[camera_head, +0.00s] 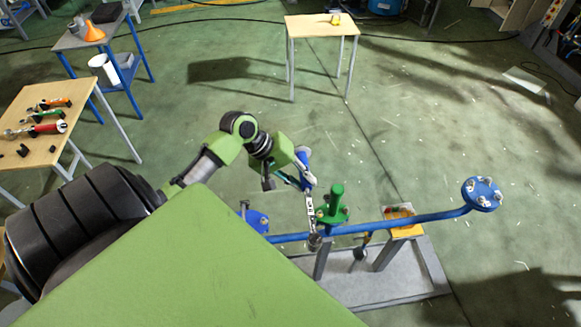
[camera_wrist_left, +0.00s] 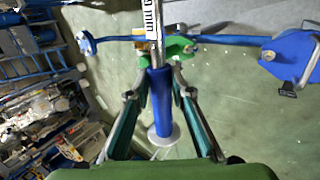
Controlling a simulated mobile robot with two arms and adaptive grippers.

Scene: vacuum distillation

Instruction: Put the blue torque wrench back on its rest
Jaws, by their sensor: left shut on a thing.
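My left gripper (camera_head: 284,172) is shut on the blue handle of the torque wrench (camera_head: 305,175). The wrench's steel shaft points down, and its head end is close beside the green flange on the blue pipe; I cannot tell whether it touches. In the left wrist view, the blue wrench (camera_wrist_left: 160,100) stands between the fingers of my left gripper (camera_wrist_left: 154,86), its marked shaft running off the top edge. On the wooden table (camera_head: 58,93) at left lie an orange, a green and a red-handled tool. Two small dark blocks (camera_head: 23,151) sit bare near that table's front edge. My right gripper is not in view.
The blue pipe (camera_head: 400,222) with its green flange (camera_head: 333,207) and a blue end flange (camera_head: 482,194) runs across the front on a grey stand. A blue-framed side table (camera_head: 92,42) and a small wooden table (camera_head: 320,26) stand behind. Open floor lies between.

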